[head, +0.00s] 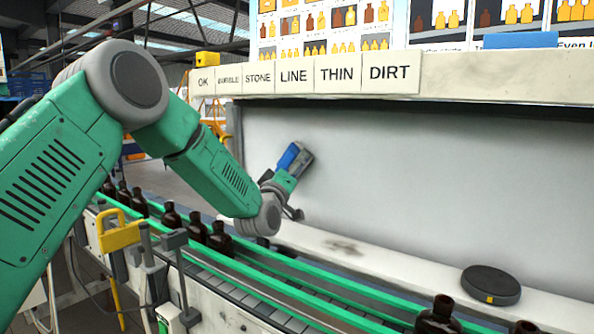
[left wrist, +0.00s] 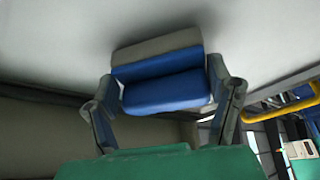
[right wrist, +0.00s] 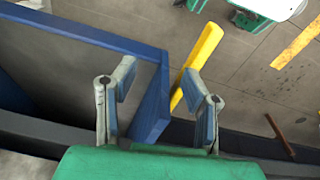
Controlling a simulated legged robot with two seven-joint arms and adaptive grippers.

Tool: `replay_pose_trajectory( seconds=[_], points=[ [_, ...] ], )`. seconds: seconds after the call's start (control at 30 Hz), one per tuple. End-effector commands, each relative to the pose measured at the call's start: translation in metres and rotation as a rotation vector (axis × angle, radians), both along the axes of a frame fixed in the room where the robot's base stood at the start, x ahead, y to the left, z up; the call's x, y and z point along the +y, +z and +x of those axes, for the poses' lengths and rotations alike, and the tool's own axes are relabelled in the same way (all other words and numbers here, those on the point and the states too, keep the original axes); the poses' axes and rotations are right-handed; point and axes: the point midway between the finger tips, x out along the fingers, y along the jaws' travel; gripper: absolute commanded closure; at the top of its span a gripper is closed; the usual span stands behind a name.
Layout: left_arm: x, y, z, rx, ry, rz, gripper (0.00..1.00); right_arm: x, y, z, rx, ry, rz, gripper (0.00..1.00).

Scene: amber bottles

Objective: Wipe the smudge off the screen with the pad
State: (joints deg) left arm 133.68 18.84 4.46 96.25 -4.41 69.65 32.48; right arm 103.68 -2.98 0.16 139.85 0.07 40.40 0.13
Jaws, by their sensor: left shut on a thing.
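My left gripper (head: 284,188) is shut on a pad with a blue back (head: 289,156) and a grey face. The left wrist view shows the blue pad (left wrist: 165,82) between both fingers, its grey side toward the screen. The pad is at the left part of the pale screen (head: 430,170), touching or very close to it; I cannot tell which. I see no clear smudge on the screen's visible face; the pad and arm hide a small part. A dark smear (head: 343,247) lies on the white ledge below. My right gripper (right wrist: 158,95) is open and empty, away from the screen.
A dark round disc (head: 491,285) sits on the ledge at right. Dark bottles (head: 220,240) stand along the green-railed conveyor in front. A label strip (head: 330,75) runs above the screen. In the right wrist view, a blue-edged panel (right wrist: 90,32) is close to the right gripper.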

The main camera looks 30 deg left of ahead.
Motion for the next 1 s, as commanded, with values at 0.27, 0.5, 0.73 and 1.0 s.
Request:
replay_pose_trajectory(
  seconds=[0.27, 0.5, 0.73, 1.0],
  points=[
    [0.001, -0.002, 0.0, -0.001, -0.001, 0.001, 0.49, 0.002, -0.006, -0.005, 0.012, 0.005, 0.002, 0.6],
    [0.003, -0.002, -0.016, -0.001, -0.001, -0.001, 0.49, 0.002, -0.006, -0.005, 0.011, 0.005, 0.003, 0.6],
    [0.005, -0.003, -0.04, 0.001, -0.001, -0.001, 0.49, 0.002, -0.007, -0.005, 0.011, 0.006, 0.003, 0.6],
    [0.006, -0.003, -0.059, 0.0, -0.002, -0.001, 0.49, 0.002, -0.007, -0.005, 0.011, 0.006, 0.003, 0.6]
  ],
)
